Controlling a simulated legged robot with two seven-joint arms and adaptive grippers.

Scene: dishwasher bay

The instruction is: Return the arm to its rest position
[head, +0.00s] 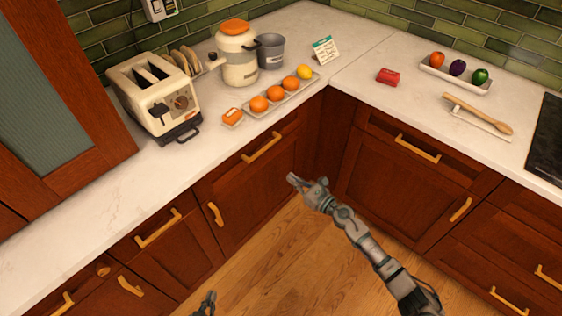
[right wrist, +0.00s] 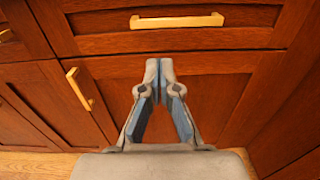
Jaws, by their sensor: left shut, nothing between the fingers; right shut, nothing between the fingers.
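My right arm reaches in from the lower right of the head view. Its gripper (head: 299,182) is in the open space in front of the corner cabinets, below the counter's height in the picture. In the right wrist view the right gripper (right wrist: 159,66) is shut and empty, its fingertips together in front of a wooden cabinet door (right wrist: 200,90). My left gripper (head: 208,300) shows only a small part at the bottom edge of the head view, above the wood floor. It holds nothing.
Wooden cabinets with brass handles (head: 262,147) line both sides. The white counter (head: 80,205) carries a toaster (head: 158,97), a tray of oranges, a jar (head: 237,55), a grey pot, a red block (head: 387,76) and a wooden spoon. The wood floor (head: 285,262) is clear.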

